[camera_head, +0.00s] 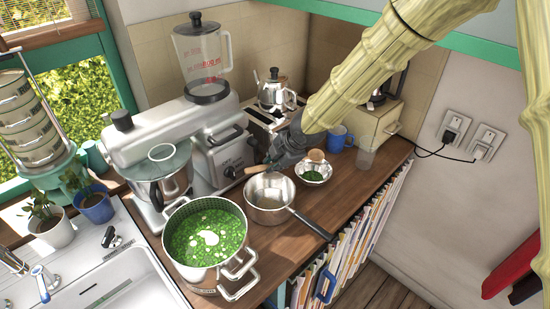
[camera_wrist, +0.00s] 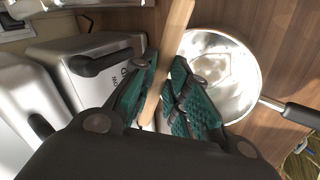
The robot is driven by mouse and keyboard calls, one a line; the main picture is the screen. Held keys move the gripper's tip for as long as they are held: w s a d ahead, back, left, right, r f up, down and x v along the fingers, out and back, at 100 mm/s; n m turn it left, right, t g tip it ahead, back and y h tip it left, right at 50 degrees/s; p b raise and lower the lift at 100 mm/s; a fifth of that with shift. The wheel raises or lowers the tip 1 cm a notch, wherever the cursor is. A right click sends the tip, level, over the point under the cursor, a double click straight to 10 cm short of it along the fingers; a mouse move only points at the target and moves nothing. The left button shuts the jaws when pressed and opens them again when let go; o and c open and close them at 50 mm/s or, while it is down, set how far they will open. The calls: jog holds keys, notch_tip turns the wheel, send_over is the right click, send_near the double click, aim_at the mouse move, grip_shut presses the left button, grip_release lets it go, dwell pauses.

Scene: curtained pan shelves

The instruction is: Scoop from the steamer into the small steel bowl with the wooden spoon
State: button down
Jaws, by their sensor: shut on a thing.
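The steamer (camera_head: 243,215) is a large steel pot with a perforated inner wall, filled with green food and some white pieces, at the front of the counter. The small steel bowl (camera_head: 326,176) stands behind the saucepan and has some green food in it. My gripper (camera_head: 272,166) is shut on the wooden spoon (camera_head: 255,169), whose handle also shows between the fingers in the wrist view (camera_wrist: 178,25). A rounded brown wooden end shows at the bowl's back rim, seemingly the spoon's head; whether it touches the bowl, I cannot tell. My gripper (camera_wrist: 165,85) hides the spoon's middle.
An empty steel saucepan (camera_head: 270,203) sits between steamer and bowl, its handle (camera_head: 312,224) pointing right. A stand mixer (camera_head: 185,135) is left, a kettle (camera_head: 277,92) behind. A blue mug (camera_head: 339,138) and a clear glass (camera_head: 366,158) stand right of the bowl.

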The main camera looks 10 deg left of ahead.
jog(key=shift+r+p, duration=0.2)
jog(key=shift+p, duration=0.75)
jog(key=shift+w+a+r+g+h+p, duration=0.15)
jog(key=shift+g+h+p, duration=0.45)
jog(key=shift+p, duration=0.65)
jog(key=shift+f+b, duration=0.2)
jog(key=shift+b, duration=0.1)
jog(key=shift+w+a+r+g+h, duration=0.15)
jog(key=shift+r+g+h, duration=0.25)
jog(key=shift+g, duration=0.4)
jog(key=shift+w+r+g+h, duration=0.1)
jog(key=shift+r+g+h, duration=0.1)
jog(key=shift+g+h, duration=0.45)
